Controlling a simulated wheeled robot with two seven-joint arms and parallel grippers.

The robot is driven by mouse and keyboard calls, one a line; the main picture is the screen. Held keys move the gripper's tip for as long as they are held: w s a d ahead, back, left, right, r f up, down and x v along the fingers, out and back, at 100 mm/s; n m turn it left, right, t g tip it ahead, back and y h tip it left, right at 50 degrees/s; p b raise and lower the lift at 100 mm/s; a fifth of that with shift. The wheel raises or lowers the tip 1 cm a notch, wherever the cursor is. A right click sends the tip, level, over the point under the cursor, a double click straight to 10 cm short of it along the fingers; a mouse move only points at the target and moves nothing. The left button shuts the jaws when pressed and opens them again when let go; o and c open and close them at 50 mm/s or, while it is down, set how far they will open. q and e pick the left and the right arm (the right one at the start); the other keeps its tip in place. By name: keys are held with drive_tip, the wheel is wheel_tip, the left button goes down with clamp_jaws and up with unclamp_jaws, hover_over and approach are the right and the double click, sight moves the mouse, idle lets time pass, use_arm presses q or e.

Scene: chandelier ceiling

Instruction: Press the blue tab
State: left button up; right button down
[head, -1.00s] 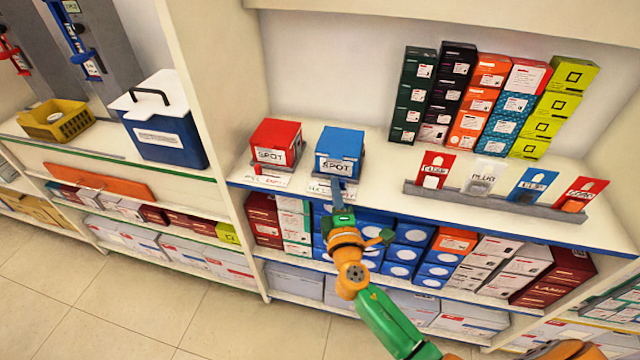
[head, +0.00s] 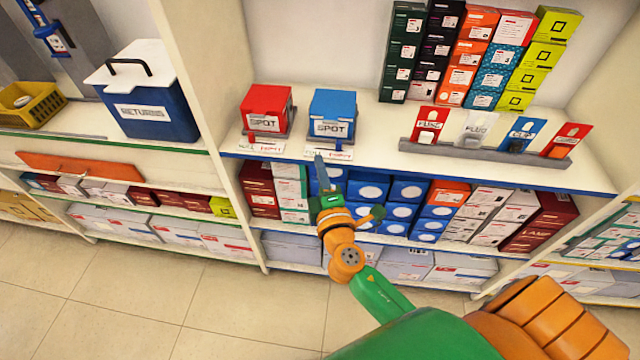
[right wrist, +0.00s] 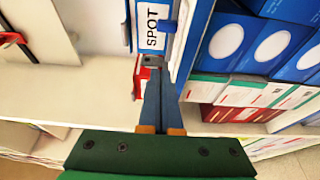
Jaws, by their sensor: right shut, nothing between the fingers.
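A blue box (head: 333,112) marked SPOT stands in a grey holder on the shelf, beside a red box (head: 267,105) also marked SPOT. In the right wrist view the closed fingers (right wrist: 155,80) point toward the holder; contact cannot be told. My left gripper is out of view.
A grey rack (head: 485,148) with several hanging cards stands to the right on the same shelf. Stacked boxes (head: 470,55) stand behind it. Several blue boxes (head: 405,212) fill the lower shelf close to my gripper. An upright panel (head: 195,90) bounds the left.

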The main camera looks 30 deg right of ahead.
drive_tip(key=v, duration=0.4)
drive_tip(key=shift+s+a+b, duration=0.1)
drive_tip(key=shift+s+b, duration=0.15)
drive_tip(key=shift+b, duration=0.1)
